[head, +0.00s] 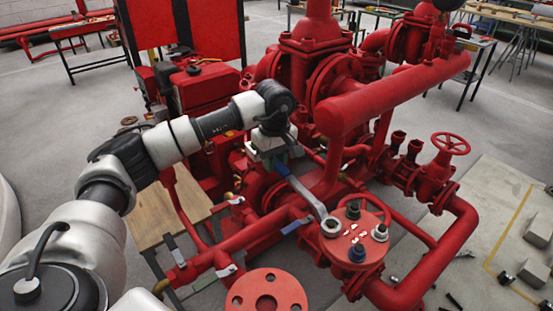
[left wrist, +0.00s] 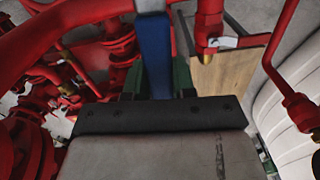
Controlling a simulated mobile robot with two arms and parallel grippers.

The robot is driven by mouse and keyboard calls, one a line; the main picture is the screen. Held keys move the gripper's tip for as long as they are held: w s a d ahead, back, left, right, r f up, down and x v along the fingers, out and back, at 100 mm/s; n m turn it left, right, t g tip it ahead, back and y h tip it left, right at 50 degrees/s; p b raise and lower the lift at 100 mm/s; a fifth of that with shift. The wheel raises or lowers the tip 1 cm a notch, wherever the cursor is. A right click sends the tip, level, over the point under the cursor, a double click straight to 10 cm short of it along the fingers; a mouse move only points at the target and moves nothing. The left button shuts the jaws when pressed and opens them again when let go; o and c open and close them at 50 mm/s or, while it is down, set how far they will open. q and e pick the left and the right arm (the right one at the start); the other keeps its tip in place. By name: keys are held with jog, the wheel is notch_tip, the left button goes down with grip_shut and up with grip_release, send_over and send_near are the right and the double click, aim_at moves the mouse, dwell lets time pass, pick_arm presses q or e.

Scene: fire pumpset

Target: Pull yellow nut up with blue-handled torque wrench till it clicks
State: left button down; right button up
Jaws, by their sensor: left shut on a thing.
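My left gripper (head: 280,163) is shut on the blue handle of the torque wrench (head: 309,196). In the left wrist view the blue handle (left wrist: 155,55) stands between the green fingers. The wrench's grey shaft slopes down to the right, and its ring head (head: 331,226) lies at the left edge of a round red flange cover (head: 345,268). The head covers that bolt position. I see no yellow nut, and cannot tell whether the ring is around one. Other fasteners on the cover are dark (head: 352,210), grey-topped (head: 380,232) and blue (head: 357,252). My right gripper is not in view.
Red pipes surround the cover, with a thick horizontal pipe (head: 395,95) behind it and a red handwheel (head: 450,143) to the right. A red flange (head: 266,292) is at the front. A wooden board (head: 160,215) lies left of the pipes.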

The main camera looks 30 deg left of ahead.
pick_arm(q)
jog(key=shift+s+a+r, duration=0.1)
jog(key=shift+s, duration=0.05)
jog(key=shift+r, duration=0.2)
dwell(0.3)
jog(key=shift+r+p, duration=1.75)
jog(key=shift+r, duration=0.65)
